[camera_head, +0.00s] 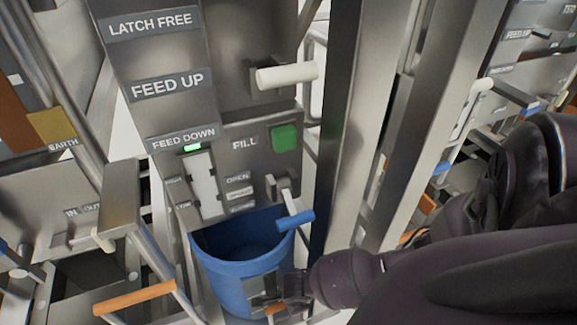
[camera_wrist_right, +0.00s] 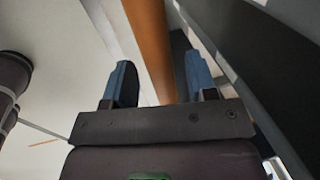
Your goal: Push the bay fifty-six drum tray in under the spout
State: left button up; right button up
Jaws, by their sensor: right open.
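The blue drum (camera_head: 243,277) stands upright and open-topped below the machine panel. The tray under it is mostly hidden, and no bay number is readable. My right gripper (camera_head: 272,297) is low in front of the drum, beside a small bit of orange bar (camera_head: 276,309). In the right wrist view, my right gripper's blue fingers (camera_wrist_right: 160,82) are open, with an orange bar (camera_wrist_right: 152,40) running between them. I cannot tell whether they touch it. The spout is not clearly seen. My left gripper is not in view.
The panel above the drum has a green FILL button (camera_head: 285,138), a white handle (camera_head: 287,75) and a blue lever (camera_head: 296,219). A green light (camera_head: 192,148) is lit at FEED DOWN. A metal post (camera_head: 350,120) stands to the right. Another orange handle (camera_head: 135,297) is at lower left.

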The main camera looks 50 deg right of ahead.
jog(key=shift+w, duration=0.1)
grip_shut()
jog(key=shift+w+d+r, duration=0.15)
jog(key=shift+w, duration=0.25)
pick_arm(q)
jog(key=p, duration=0.1)
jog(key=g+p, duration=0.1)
jog(key=p, duration=0.1)
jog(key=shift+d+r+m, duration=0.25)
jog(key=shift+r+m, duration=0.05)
pick_arm(e)
jog(key=w, duration=0.1)
jog(key=w+d, duration=0.2)
jog(key=w, duration=0.1)
jog(key=shift+d+r, duration=0.2)
jog(key=shift+r, duration=0.05)
jog(key=shift+s+f, duration=0.1)
jog(key=shift+c, duration=0.2)
grip_release()
jog(key=shift+f, duration=0.1)
jog(key=shift+o, duration=0.2)
jog(key=shift+s, duration=0.15)
